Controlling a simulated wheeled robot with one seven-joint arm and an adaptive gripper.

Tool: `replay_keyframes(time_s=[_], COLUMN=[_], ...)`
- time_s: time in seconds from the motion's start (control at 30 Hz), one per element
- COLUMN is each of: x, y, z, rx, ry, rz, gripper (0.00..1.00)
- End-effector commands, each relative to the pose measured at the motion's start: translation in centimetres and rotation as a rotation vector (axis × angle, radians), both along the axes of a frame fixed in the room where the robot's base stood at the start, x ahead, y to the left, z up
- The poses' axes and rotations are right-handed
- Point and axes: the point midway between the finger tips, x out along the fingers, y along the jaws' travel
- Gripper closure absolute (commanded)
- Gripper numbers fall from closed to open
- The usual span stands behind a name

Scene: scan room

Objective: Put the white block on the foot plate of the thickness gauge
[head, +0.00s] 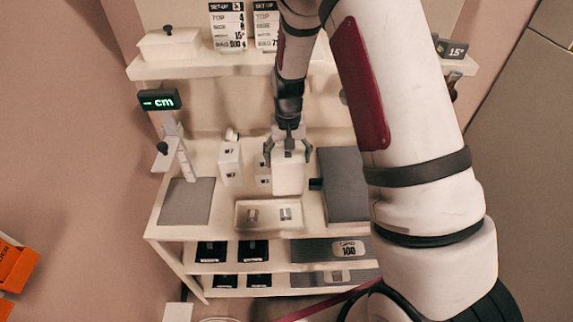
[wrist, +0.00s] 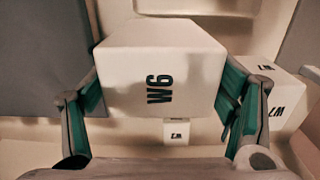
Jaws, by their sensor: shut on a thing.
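My gripper (head: 288,150) is shut on a white block (head: 288,179), with one finger on each side. In the wrist view the block (wrist: 160,62) fills the middle between the green-lined fingers and bears a dark "W6" mark. I cannot tell whether its underside touches the table.
A tall white block (head: 230,163) marked W7 stands between the gauge and the held block, with smaller blocks (head: 263,181) beside it. A shallow tray (head: 268,226) with two small metal pieces lies in front. A dark grey plate (head: 344,185) lies right. A shelf (head: 200,68) overhangs behind.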

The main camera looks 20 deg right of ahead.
Motion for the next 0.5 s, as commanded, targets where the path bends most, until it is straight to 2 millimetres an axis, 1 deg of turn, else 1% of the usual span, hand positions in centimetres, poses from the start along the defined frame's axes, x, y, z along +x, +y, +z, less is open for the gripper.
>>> replay_keyframes(time_s=[0.2, 0.27, 0.5], x=[0.1, 0.1, 0.0], y=[0.0, 0.0, 0.0], z=[-2.6, -3.1, -3.2], rx=[0.001, 0.000, 0.001], ry=[0.002, 0.001, -0.001], rz=[-0.002, -0.002, -0.001], gripper=[0.82, 0.82, 0.82])
